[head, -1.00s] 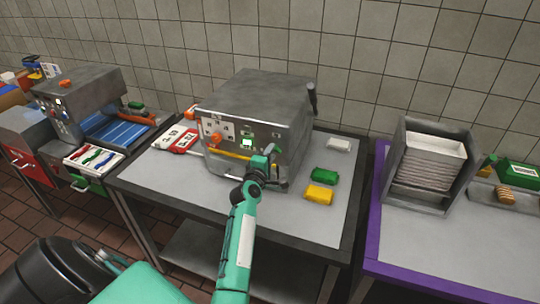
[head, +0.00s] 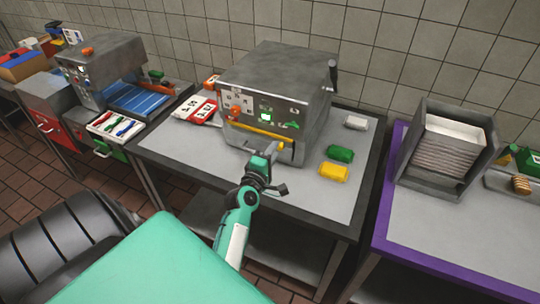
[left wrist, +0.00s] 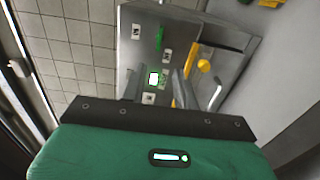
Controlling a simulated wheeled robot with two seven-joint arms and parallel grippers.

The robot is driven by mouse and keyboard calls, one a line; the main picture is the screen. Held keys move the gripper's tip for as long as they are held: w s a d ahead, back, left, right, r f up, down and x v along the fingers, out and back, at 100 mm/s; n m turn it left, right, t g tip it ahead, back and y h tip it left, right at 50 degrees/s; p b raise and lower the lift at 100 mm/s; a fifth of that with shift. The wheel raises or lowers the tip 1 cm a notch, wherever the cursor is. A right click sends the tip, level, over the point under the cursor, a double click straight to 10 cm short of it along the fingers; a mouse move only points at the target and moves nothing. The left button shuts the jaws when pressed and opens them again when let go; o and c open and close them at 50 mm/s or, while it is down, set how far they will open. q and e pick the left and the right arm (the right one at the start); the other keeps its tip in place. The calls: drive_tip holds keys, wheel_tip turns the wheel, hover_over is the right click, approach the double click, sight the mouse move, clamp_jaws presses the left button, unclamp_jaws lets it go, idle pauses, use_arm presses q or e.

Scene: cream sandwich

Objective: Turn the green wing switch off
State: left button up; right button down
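The grey metal machine (head: 275,75) stands on the middle table. Its front panel has a lit green-and-white screen (head: 265,117). The green wing switch (head: 291,125) is on the panel to the right of the screen, and it lies roughly sideways. In the left wrist view a green part that looks like this switch (left wrist: 160,40) shows beyond the fingers. My left gripper (head: 274,148) is in front of the machine, below the switch and apart from it. In the left wrist view its two fingers (left wrist: 158,84) stand apart with nothing between them. My right gripper is out of view.
An orange knob (head: 235,111) and a yellow bar (head: 255,131) are on the machine's front. A purple-edged table (head: 381,250) stands farther right.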

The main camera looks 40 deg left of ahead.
use_arm(q)
drive_tip(key=shift+v, duration=0.85)
